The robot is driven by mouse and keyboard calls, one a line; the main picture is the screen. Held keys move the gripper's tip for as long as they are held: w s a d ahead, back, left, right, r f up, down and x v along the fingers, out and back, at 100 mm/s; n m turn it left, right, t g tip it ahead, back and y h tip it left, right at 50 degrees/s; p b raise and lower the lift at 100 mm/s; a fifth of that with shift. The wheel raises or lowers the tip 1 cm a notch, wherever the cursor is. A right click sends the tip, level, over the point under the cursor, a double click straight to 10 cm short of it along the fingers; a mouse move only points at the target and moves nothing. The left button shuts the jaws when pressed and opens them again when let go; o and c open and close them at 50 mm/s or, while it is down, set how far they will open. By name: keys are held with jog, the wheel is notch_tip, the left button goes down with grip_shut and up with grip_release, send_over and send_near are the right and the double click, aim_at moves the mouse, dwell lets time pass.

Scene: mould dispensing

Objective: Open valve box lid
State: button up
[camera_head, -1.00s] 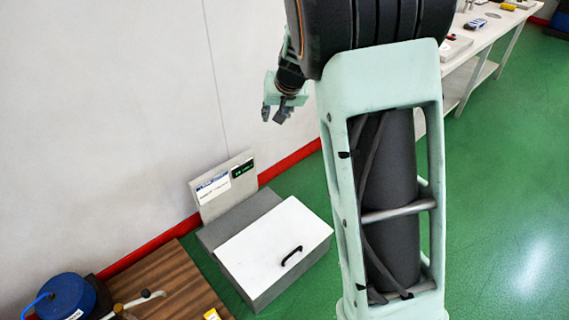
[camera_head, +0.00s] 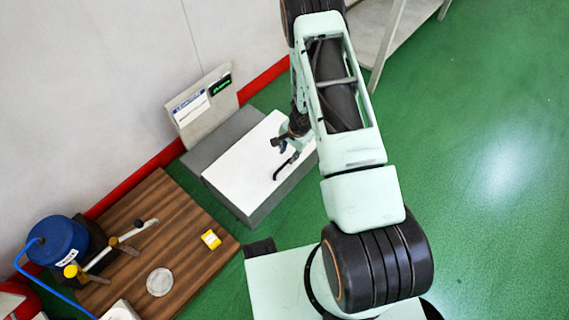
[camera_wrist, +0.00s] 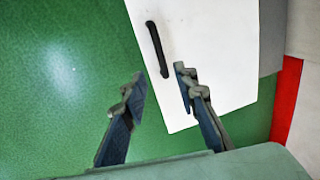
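The valve box is a grey box with a flat white lid (camera_head: 245,155), standing on the floor against the wall; the lid lies closed. A black bar handle (camera_head: 285,167) sits near the lid's front edge. My gripper (camera_head: 280,145) is over the lid close to the handle. In the wrist view the handle (camera_wrist: 157,49) lies ahead of and between the lines of the two fingers of my gripper (camera_wrist: 160,82). The fingers are spread wide with nothing between them. The white lid (camera_wrist: 205,45) fills the middle of that view. I cannot tell the exact height above the lid.
A panel with a label and green display (camera_head: 203,103) stands behind the box. A white table leg shows at the top right. Green floor is clear on the right.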

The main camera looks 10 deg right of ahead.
aim_at(284, 165)
jog(key=f, duration=0.3)
jog(key=w+f+b, duration=0.1)
jog(key=f, duration=0.2)
jog(key=a+f+b, duration=0.1)
jog(key=f, duration=0.2)
jog(key=shift+w+f, duration=0.15)
jog(key=shift+w, duration=0.15)
grip_shut()
